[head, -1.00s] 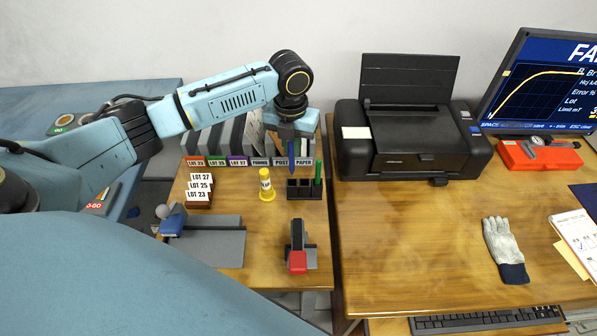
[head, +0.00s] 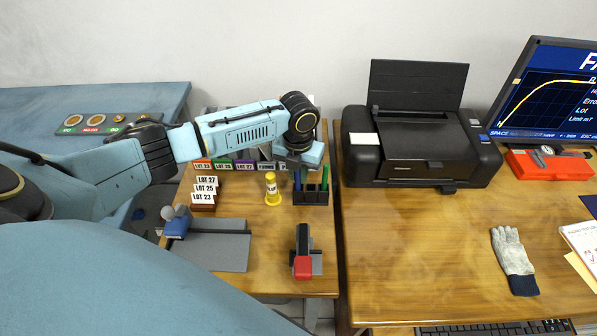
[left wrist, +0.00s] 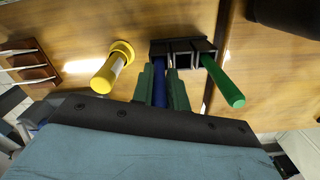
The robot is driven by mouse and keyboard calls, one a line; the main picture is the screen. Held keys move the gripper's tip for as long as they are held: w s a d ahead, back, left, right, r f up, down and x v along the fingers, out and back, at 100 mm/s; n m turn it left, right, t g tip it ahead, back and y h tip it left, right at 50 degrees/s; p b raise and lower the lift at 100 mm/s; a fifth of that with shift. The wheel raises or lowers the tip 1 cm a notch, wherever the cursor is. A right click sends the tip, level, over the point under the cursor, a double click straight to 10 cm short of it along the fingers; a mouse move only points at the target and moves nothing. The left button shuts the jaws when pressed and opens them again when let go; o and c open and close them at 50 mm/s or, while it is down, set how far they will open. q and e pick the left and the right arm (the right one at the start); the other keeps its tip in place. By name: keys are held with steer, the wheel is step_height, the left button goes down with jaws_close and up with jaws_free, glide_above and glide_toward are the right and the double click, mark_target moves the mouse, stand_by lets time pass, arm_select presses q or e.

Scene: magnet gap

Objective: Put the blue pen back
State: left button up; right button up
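The blue pen (head: 297,182) stands upright with its lower end at the left compartment of the black pen holder (head: 314,199). In the left wrist view the blue pen (left wrist: 159,92) runs between the two green fingers of my left gripper (left wrist: 163,85) towards the black holder (left wrist: 182,44). The fingers lie close against it on both sides. How deep the pen's tip sits is hidden. A green pen (head: 324,179) stands in the right compartment; the middle one looks empty. My right gripper is not in view.
A yellow marker-like cylinder (head: 271,189) stands just left of the holder. Lot cards (head: 204,193) stand further left, labelled files (head: 245,165) behind. A black and red stapler-like tool (head: 303,258) lies in front. The printer (head: 420,150) is at the right.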

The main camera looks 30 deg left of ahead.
arm_select(q)
steer(key=o, duration=0.3)
step_height(320, 180, up, 12)
steer(key=shift+r+p, duration=0.15)
steer(key=shift+p, duration=0.65)
